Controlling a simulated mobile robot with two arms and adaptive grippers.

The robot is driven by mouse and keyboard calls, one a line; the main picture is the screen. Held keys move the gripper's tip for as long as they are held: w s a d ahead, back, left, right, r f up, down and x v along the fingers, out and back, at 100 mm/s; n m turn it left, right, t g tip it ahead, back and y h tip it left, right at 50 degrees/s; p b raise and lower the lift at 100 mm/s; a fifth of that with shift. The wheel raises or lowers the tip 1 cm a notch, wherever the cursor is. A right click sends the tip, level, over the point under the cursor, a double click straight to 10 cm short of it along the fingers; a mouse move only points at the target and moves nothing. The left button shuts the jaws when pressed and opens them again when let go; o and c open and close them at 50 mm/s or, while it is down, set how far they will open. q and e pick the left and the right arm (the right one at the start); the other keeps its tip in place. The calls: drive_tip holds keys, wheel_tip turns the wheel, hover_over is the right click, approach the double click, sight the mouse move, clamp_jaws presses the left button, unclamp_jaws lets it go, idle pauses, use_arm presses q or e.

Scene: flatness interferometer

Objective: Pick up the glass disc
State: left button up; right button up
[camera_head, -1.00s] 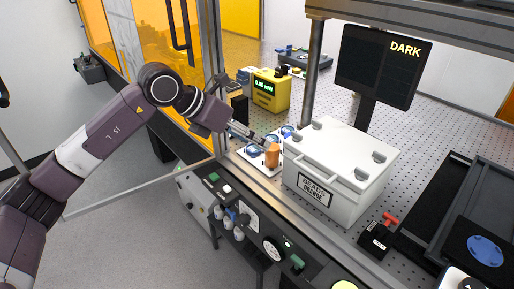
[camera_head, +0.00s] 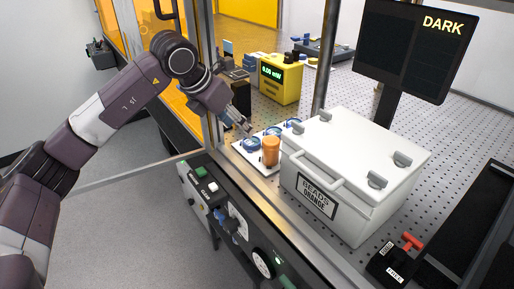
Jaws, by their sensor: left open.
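Several round blue-rimmed pieces lie on a white tray (camera_head: 243,151) on the perforated bench. The nearest blue-rimmed piece (camera_head: 251,144) is partly behind my fingertips. Another blue-rimmed piece (camera_head: 293,122) lies at the tray's far end. I cannot tell for sure which is the glass disc, or whether these are glass. My left gripper (camera_head: 246,130) is open, pointing down to the right just above the nearest piece. No gap to it can be judged, and nothing shows between the fingers. My right gripper is not in view.
A metal post (camera_head: 324,58) and a yellow meter (camera_head: 281,78) stand behind. A red-handled switch (camera_head: 402,258) sits at front right.

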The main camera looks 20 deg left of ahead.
sight(252, 141)
use_arm(q)
drive_tip(key=shift+w+d+f, duration=0.15)
drive_tip(key=shift+w+f, duration=0.2)
drive_tip(key=shift+f, duration=0.25)
drive_tip(key=shift+w+d+f, duration=0.1)
drive_tip(key=shift+w+f, duration=0.1)
drive_tip(key=shift+f, duration=0.15)
drive_tip(key=shift+x, duration=0.75)
drive_tip(key=p+x, duration=0.1)
drive_tip(key=x, duration=0.4)
drive_tip(key=shift+w+r+p, duration=0.1)
drive_tip(key=shift+p, duration=0.25)
drive_tip(key=c, duration=0.9)
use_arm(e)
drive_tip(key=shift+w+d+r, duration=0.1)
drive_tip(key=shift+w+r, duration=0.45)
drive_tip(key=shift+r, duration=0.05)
